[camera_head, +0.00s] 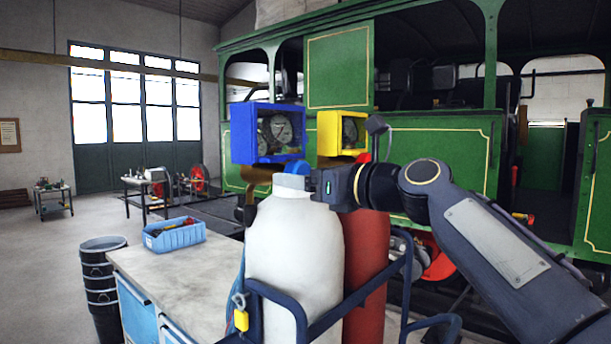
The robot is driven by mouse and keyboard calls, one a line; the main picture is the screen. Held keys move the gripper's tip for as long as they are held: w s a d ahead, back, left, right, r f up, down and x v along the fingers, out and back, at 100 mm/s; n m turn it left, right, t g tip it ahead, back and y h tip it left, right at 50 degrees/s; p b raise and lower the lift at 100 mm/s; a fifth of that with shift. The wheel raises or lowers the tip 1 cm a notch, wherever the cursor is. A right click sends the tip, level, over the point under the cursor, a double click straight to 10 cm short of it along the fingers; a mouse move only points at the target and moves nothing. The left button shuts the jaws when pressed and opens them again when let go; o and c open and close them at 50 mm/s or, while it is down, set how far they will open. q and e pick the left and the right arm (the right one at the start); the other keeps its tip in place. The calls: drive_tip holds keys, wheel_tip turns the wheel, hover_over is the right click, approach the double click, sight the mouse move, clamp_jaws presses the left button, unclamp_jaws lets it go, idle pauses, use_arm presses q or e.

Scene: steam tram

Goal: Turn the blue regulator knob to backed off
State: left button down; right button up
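The blue regulator knob (297,168) shows just below the blue-framed gauge box (240,140), above the top of a white gas cylinder (292,240). My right gripper (316,181) comes in from the right, with its finger end right at the knob's right side. I cannot tell whether it touches or grips the knob, since the fingers are small and partly hidden. The knob's turn position cannot be read from here. My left gripper is not in view.
A yellow-framed gauge box (328,128) and a red cylinder (368,262) stand close beside my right arm. A dark blue cylinder rack (328,318) is in front. A workbench (190,270) with a light blue bin (174,236) is left. The green tram (450,150) stands behind.

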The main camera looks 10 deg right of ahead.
drive_tip(key=c, duration=1)
